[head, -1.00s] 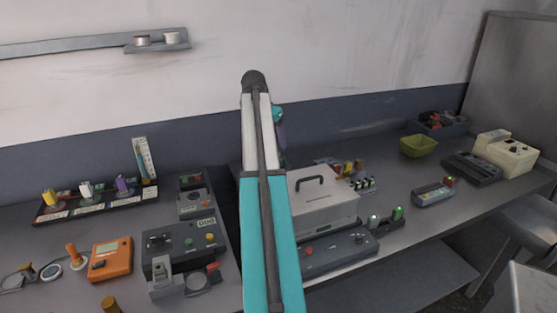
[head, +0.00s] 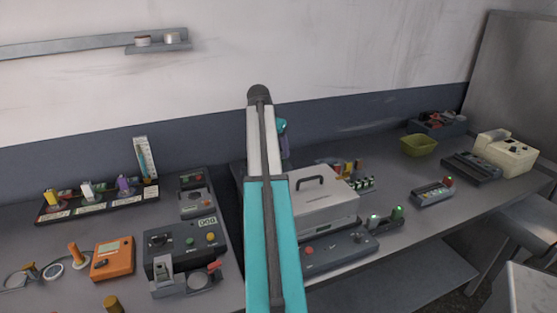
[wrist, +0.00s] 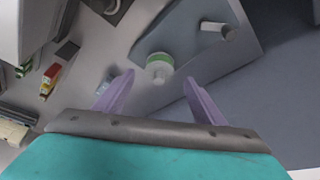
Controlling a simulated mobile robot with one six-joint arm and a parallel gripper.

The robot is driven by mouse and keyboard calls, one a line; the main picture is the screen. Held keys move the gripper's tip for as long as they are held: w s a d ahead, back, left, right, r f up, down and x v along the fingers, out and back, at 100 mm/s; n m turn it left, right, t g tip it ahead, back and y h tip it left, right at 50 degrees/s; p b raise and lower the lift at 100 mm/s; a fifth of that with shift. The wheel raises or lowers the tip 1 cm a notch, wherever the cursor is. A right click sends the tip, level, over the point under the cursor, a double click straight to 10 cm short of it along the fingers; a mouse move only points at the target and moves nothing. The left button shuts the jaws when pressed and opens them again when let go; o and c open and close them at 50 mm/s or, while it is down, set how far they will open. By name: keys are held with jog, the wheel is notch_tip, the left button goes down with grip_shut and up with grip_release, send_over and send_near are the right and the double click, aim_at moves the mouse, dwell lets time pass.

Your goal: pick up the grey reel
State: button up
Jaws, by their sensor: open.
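In the wrist view, a small round piece with a pale grey top, a green rim and a pale round knob (wrist: 158,68) sits on a flat grey surface. A short pale grey cylinder (wrist: 218,29) lies farther up and right. I cannot tell for sure which of these is the grey reel. My gripper (wrist: 159,78) is open and empty; its two purple fingers are spread, with the round piece between and beyond their tips. In the head view, my gripper (head: 285,145) is mostly hidden behind my arm, and neither piece can be made out.
A pale box with a dark handle (head: 322,195) stands right of my arm. A dark device with buttons (head: 180,245) and an orange meter (head: 112,258) are at left. A green bowl (head: 419,146) stands farther right. Two small round pieces sit on the wall shelf (head: 158,47).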

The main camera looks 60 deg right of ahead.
jog(key=shift+p+x, duration=0.6)
jog(key=shift+x, duration=1.7)
jog(key=c, duration=1.2)
